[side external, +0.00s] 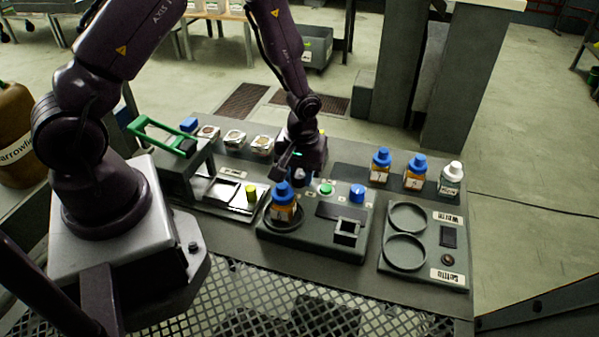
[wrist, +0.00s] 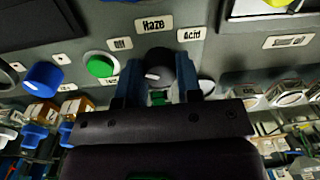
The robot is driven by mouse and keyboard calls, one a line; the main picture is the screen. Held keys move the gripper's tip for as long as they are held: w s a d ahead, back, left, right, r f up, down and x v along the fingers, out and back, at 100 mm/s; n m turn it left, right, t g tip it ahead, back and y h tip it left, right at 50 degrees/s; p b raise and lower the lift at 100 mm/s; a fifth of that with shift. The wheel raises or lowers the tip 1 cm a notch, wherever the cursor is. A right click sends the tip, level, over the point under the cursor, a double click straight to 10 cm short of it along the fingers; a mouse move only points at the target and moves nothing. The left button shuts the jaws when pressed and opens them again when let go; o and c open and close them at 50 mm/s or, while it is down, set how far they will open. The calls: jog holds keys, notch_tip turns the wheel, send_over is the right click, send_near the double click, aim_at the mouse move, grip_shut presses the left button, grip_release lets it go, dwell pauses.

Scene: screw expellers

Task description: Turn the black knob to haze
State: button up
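The black knob (wrist: 161,66) shows in the wrist view, with a white mark on its lower left part. Labels stand around it: Off (wrist: 122,43) to the left, Haze (wrist: 153,25) above, Acid (wrist: 190,35) to the right. My gripper (wrist: 160,80) has one finger on each side of the knob, very close to its sides. I cannot tell whether the fingers press on it or leave a small gap. In the side external view my gripper (side external: 292,174) is down at the back of the middle console (side external: 315,235); the knob is mostly hidden there.
A green button (wrist: 100,65) and a blue knob (wrist: 43,76) are beside the black knob. A blue-capped bottle (side external: 284,203) stands in the console's ring. More bottles (side external: 414,172) stand to the right. A yellow-capped item (side external: 251,194) is on the left.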

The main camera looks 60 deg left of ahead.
jog(key=shift+c, duration=1.3)
jog(key=shift+m, duration=0.3)
jog(key=m, duration=0.7)
jog(key=shift+m, duration=2)
jog(key=shift+s, duration=0.1)
jog(key=o, duration=0.9)
